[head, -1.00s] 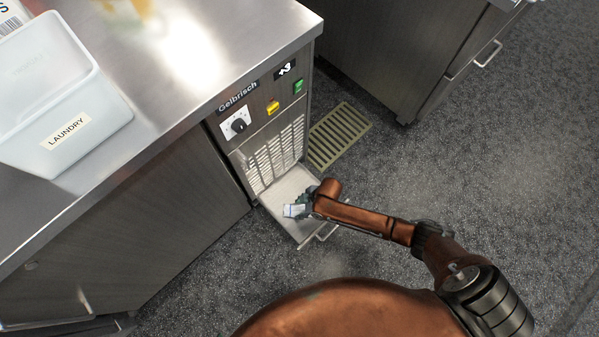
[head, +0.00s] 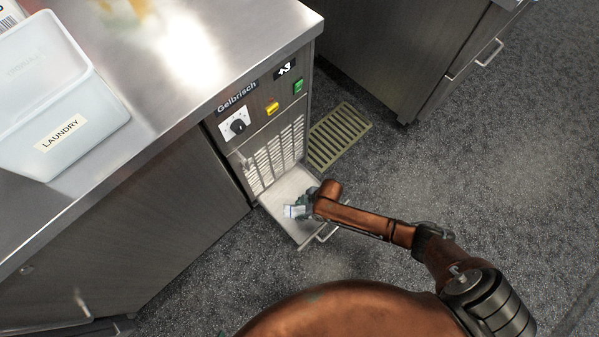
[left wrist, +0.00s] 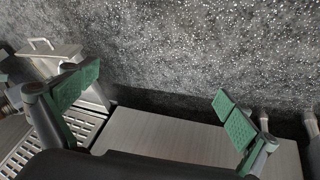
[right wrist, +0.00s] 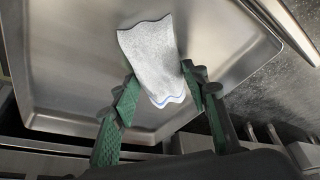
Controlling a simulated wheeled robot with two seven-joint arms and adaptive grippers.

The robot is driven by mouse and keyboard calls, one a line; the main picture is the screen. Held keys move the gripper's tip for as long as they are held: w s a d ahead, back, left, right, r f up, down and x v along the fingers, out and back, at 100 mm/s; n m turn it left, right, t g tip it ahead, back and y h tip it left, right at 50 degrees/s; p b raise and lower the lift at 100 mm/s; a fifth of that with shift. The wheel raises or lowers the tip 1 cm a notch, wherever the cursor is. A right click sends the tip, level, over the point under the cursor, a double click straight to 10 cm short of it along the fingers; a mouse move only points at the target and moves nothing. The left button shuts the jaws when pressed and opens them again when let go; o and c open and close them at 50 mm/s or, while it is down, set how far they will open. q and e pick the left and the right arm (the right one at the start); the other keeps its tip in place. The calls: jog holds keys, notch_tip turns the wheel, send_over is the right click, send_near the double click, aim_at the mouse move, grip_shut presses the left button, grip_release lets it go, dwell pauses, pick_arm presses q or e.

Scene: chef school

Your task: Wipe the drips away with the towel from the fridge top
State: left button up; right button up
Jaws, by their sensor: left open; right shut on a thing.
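My right gripper (head: 305,204) is shut on a small white towel (head: 292,211) with a blue stripe. It holds the towel over the pulled-out metal drip tray (head: 284,188) at the foot of the Gelbrisch unit. In the right wrist view the towel (right wrist: 150,55) hangs from between the green fingers (right wrist: 158,88) over the tray (right wrist: 75,60). I cannot tell whether it touches the tray floor. No distinct drips can be made out. My left gripper (left wrist: 158,96) is open and empty, beside the cabinet front (left wrist: 180,140); the head view does not show it.
The Gelbrisch unit (head: 255,120) has a dial, switches and a vent grille. A white laundry bin (head: 85,110) stands on the steel counter (head: 165,120). A slotted drain grate (head: 338,135) lies on the floor beside the unit. The speckled floor (head: 450,180) at right is clear.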

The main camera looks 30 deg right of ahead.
jog(key=shift+r, duration=0.25)
jog(key=shift+r+p, duration=0.5)
jog(key=shift+r, duration=0.25)
jog(key=shift+r+p, duration=0.5)
jog(key=shift+r, duration=0.1)
jog(key=shift+r+p, duration=1.05)
jog(key=shift+r, duration=0.2)
jog(key=shift+r+p, duration=0.8)
jog(key=shift+r, duration=0.2)
pick_arm(q)
jog(key=s+a+r+g+y, duration=0.2)
jog(key=s+a+r+g, duration=0.3)
jog(key=s+r, duration=0.5)
jog(key=shift+s+a+r, duration=0.25)
jog(key=shift+a+r, duration=0.35)
jog(key=shift+a, duration=0.8)
pick_arm(e)
jog(key=shift+r, duration=0.1)
